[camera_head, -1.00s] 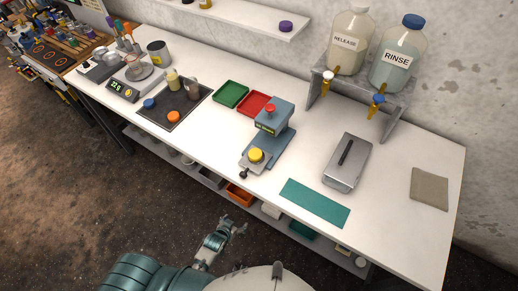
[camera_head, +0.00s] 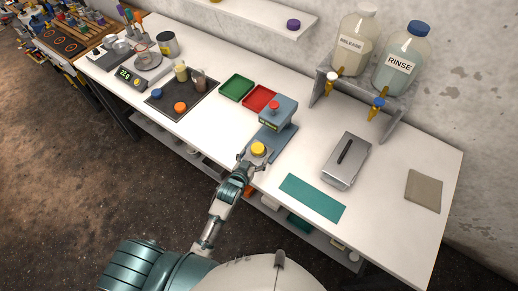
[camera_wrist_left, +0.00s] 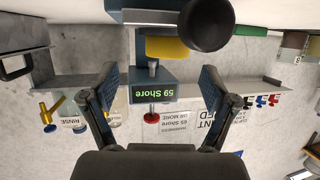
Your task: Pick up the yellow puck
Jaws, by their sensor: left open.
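The yellow puck (camera_head: 258,149) sits on the low platform of a blue-grey press-like tester (camera_head: 277,118) at the table's front edge. My left gripper (camera_head: 246,166) is just in front of the puck at the table edge. In the left wrist view, which is upside down, the puck (camera_wrist_left: 168,47) shows between and beyond the open fingers, apart from them. A black ball knob (camera_wrist_left: 208,24) partly covers the puck there. The left gripper (camera_wrist_left: 158,78) is empty. My right gripper is not in view.
A dark mat (camera_head: 181,103) with blue and orange pucks is at left. A teal mat (camera_head: 312,198) and metal box (camera_head: 347,160) are at right. A shelf with bottles stands behind.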

